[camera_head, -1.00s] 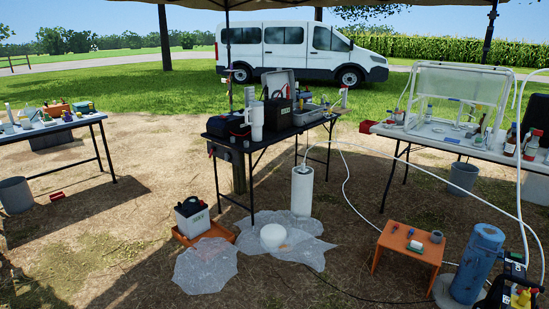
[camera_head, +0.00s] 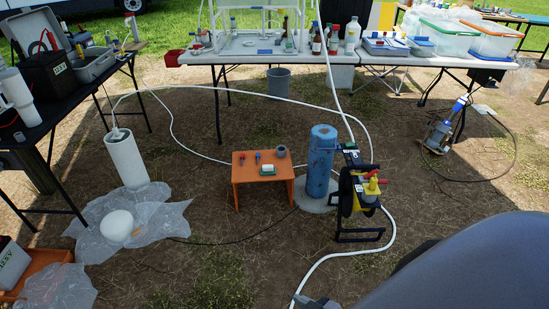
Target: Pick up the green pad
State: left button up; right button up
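A small green item (camera_head: 267,172) with a white piece on top lies on the orange stool (camera_head: 249,184), near its right front edge; it looks like the green pad. A large dark rounded part of my own body fills the lower right corner. A small grey part pokes up at the bottom edge, left of it; it may be the tip of my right gripper, but its fingers cannot be made out. My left gripper is not in view.
A grey cup (camera_head: 281,152) and small red and blue items share the stool. A blue cylinder (camera_head: 321,160) and a black-yellow reel (camera_head: 357,195) stand right of it. A white tube (camera_head: 126,160) stands left. White hoses cross the ground.

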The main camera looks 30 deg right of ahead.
aim_at(266, 170)
jog(key=i+z, duration=0.25)
jog(key=i, duration=0.3)
jog(key=i+j+z, duration=0.15)
jog(key=i+z, duration=0.15)
jog(key=i, duration=0.2)
jog(key=i+j+z, duration=0.2)
jog(key=i+z, duration=0.2)
jog(key=i+j+z, duration=0.25)
jog(key=z, duration=0.15)
jog(key=i+j+z, duration=0.25)
jog(key=z, duration=0.25)
jog(key=i+j+z, duration=0.2)
jog(key=j+z, duration=0.3)
jog(key=i+j+z, duration=0.1)
jog(key=j+z, duration=0.25)
jog(key=z, duration=0.15)
jog(key=j+z, duration=0.25)
jog(key=j, duration=0.25)
jog(key=i+j+z, duration=0.1)
jog(key=j+z, duration=0.2)
jog(key=j, duration=0.2)
